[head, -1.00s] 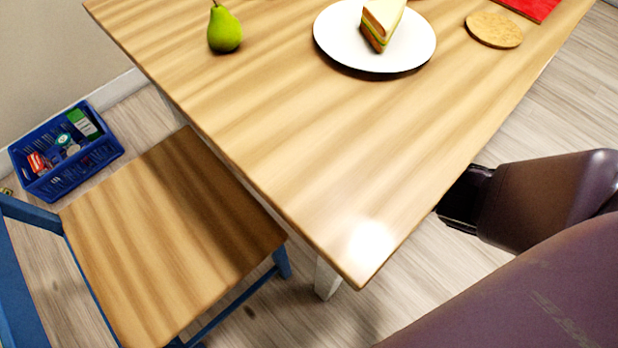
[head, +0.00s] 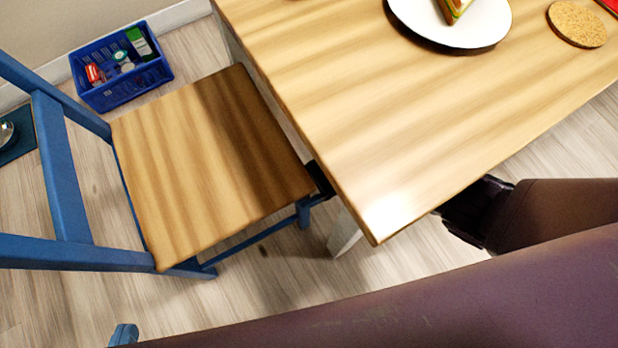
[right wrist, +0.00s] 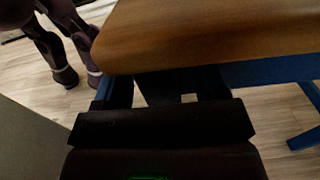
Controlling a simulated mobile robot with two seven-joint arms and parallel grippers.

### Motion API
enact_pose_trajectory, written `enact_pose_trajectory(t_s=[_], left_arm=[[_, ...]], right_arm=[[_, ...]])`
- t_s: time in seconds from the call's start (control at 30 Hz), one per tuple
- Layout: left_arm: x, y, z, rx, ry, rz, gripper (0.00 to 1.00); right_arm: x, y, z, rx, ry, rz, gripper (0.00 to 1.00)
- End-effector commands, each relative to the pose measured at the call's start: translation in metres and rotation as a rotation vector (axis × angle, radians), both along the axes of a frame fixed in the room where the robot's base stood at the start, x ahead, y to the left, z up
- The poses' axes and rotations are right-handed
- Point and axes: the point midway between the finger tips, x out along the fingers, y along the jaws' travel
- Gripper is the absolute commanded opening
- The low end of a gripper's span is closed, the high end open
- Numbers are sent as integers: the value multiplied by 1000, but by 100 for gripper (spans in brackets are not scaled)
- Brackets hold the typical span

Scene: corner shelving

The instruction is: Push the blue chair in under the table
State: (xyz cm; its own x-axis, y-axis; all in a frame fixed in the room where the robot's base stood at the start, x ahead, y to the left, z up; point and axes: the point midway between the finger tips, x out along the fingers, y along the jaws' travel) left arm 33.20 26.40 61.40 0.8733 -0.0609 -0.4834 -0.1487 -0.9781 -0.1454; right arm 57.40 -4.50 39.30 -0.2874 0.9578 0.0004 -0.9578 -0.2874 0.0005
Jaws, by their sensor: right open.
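The blue chair (head: 66,170) stands at the left in the head view, with a wooden seat (head: 205,160). The front of its seat is beside the table's left edge; how far it lies under the top I cannot tell. The wooden table (head: 390,120) fills the right. My right gripper (head: 320,180) reaches beneath the table top; its dark tip shows at the seat's near front corner, and the rest is hidden. In the right wrist view its open fingers (right wrist: 170,92) are close to the seat edge (right wrist: 205,50); contact is unclear. My left gripper is out of view.
A blue basket (head: 88,98) with small items stands on the floor behind the chair. A white plate (head: 455,22) with cake and a cork coaster (head: 577,25) are on the table. A white table leg (head: 344,232) stands near the gripper.

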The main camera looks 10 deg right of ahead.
Motion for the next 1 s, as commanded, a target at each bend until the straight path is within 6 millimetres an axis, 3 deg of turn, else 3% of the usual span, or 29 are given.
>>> enact_pose_trajectory(t_s=[0.27, 0.67, 1.0], left_arm=[[1, 0, 2, 1, -5, -1, 0], [3, 1, 4, -2, -14, 12, 0], [2, 1, 4, -3, -13, 13, 0]], right_arm=[[0, 0, 0, 0, 1, 0, 63], [0, 0, 0, 0, 1, 0, 2], [-1, 0, 0, 0, 1, 1, 0]])
